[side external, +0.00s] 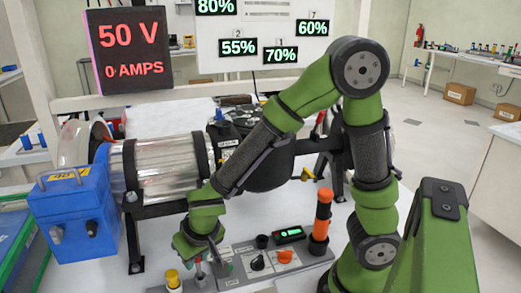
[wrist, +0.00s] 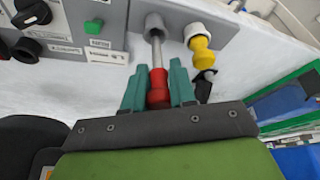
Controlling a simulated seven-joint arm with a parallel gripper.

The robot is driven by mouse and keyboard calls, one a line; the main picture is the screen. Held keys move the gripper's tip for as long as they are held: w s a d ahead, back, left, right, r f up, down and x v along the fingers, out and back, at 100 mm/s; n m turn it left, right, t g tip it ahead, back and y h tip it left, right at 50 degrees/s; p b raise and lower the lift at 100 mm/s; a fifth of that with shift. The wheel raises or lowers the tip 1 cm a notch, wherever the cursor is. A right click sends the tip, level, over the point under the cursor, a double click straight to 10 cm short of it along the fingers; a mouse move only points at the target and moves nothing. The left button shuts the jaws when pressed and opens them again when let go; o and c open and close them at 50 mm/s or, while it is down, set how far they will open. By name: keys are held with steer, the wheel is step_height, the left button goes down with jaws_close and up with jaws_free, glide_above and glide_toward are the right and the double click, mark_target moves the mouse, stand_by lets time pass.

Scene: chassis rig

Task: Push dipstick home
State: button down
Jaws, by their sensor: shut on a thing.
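The dipstick has a red handle (wrist: 158,90) and a bare metal rod, seen in the wrist view. The rod runs from the handle into a grey round socket (wrist: 154,20) on the edge of the grey panel. A length of rod shows between handle and socket. My gripper (wrist: 158,88) is shut on the red handle, one teal finger on each side. In the side external view my gripper (side external: 200,256) is low at the panel's left end. The dipstick there is small and partly hidden by my gripper.
A yellow knob (wrist: 200,46) in a white collar stands right beside the socket. The grey panel (side external: 240,266) also carries black and orange knobs, a green display and an orange cylinder (side external: 322,215). A blue box (side external: 75,213) stands to the left.

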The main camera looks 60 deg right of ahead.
mark_target(198, 261)
steer(key=shift+f, duration=1.65)
stand_by(0.6)
steer(key=c, duration=0.8)
jaws_free()
steer(key=shift+c, duration=0.2)
steer(key=s+a+r+n, duration=0.1)
steer(key=s+r, duration=0.2)
steer(key=r, duration=0.5)
steer(key=s+a+r, duration=0.1)
steer(key=s+r, duration=0.3)
steer(key=r, duration=0.3)
steer(key=s+d+r+m+t+y, duration=0.1)
steer(key=s+d+r+t+y, duration=0.2)
steer(key=d, duration=0.6)
step_height(198, 261, up, 2)
steer(key=shift+d+r, duration=0.15)
steer(key=shift+r, duration=0.05)
